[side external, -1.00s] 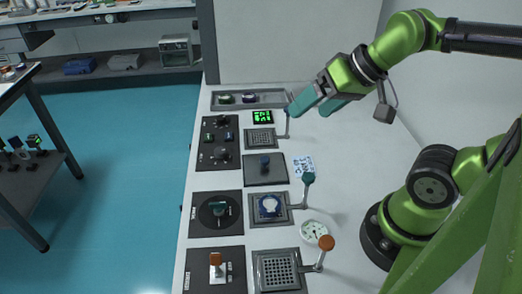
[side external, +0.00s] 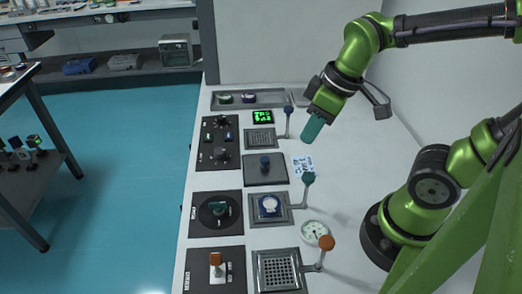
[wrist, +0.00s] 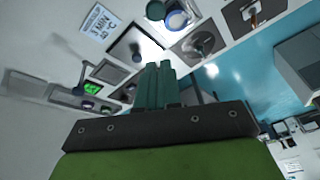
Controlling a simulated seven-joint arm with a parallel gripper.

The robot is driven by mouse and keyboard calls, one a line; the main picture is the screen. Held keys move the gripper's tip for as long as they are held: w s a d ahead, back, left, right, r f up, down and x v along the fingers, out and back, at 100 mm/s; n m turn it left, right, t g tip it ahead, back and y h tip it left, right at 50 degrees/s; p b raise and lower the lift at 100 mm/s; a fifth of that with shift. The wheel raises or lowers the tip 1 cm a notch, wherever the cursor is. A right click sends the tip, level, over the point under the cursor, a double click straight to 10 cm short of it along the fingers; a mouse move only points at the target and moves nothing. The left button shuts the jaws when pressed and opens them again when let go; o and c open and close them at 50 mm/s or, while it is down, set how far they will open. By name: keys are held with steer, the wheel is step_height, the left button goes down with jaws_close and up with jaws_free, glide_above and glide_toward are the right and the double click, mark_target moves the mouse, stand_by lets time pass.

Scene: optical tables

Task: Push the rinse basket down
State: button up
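Three square basket stations line the bench, each with a lever at its right. The far one (side external: 261,139) has a grating and a blue-knobbed lever (side external: 288,110). The middle one (side external: 269,206) holds a blue and white round piece and has a teal-knobbed lever (side external: 308,178). The near one (side external: 278,270) has a perforated basket and an orange-knobbed lever (side external: 326,242). I cannot read which is the rinse. My gripper (side external: 308,138) is shut and empty, fingers pointing down, right of the far station. In the wrist view its fingers (wrist: 157,68) are together.
A dark plate with a blue knob (side external: 265,163) lies between the far and middle stations. Dark control panels (side external: 216,214) line the left edge. A green display (side external: 263,117), a tray (side external: 232,100), a printed card (side external: 304,165) and a round dial (side external: 314,233) are nearby.

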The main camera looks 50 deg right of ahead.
mark_target(311, 175)
steer(key=n, duration=0.1)
steer(key=f+n+g, duration=0.1)
steer(key=n, duration=0.2)
steer(key=shift+s+f+n+g, duration=0.25)
steer(key=shift+s+n+g, duration=0.05)
steer(key=shift+s, duration=0.05)
jaws_close()
steer(key=shift+s+d+f+n+g+h, duration=0.15)
steer(key=shift+n+g+h, duration=0.2)
steer(key=shift+n, duration=0.65)
steer(key=n, duration=0.2)
steer(key=s+n, duration=0.1)
steer(key=n, duration=0.1)
steer(key=shift+g, duration=0.35)
steer(key=shift+w+a+f, duration=0.1)
steer(key=shift+a+f, duration=0.05)
steer(key=shift+f, duration=1.6)
steer(key=shift+w+a+f, duration=0.1)
steer(key=shift+a+f, duration=0.05)
steer(key=shift+f, duration=1.6)
steer(key=shift+d, duration=0.1)
steer(key=d, duration=0.1)
steer(key=s+d+r, duration=0.1)
steer(key=shift+s+d, duration=0.1)
steer(key=shift+d, duration=0.2)
